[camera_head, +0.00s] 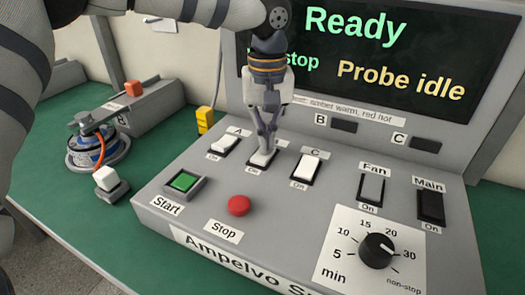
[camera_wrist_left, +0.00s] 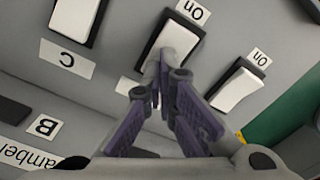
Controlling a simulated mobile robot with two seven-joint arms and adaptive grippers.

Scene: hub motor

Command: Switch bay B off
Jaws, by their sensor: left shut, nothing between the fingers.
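The bay B switch (camera_head: 261,160) is the middle of three white rockers on the grey sloped panel, with an "On" label at its near end. My left gripper (camera_head: 266,147) points down over it with its fingers shut and empty. The fingertips hide its far end and its letter. In the left wrist view the fingertips (camera_wrist_left: 165,80) are at the end of the white rocker (camera_wrist_left: 172,42) away from "On"; whether they touch it I cannot tell. The dark lamp window beside letter B (camera_head: 344,126) is unlit. My right gripper is not in view.
Switches A (camera_head: 225,144) and C (camera_head: 306,167) stand close on either side. Nearer are the green Start button (camera_head: 183,181), red Stop button (camera_head: 239,205) and dial (camera_head: 376,250). Fan (camera_head: 371,188) and Main (camera_head: 431,207) are at right. The screen (camera_head: 390,55) reads "Ready" and "Probe idle".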

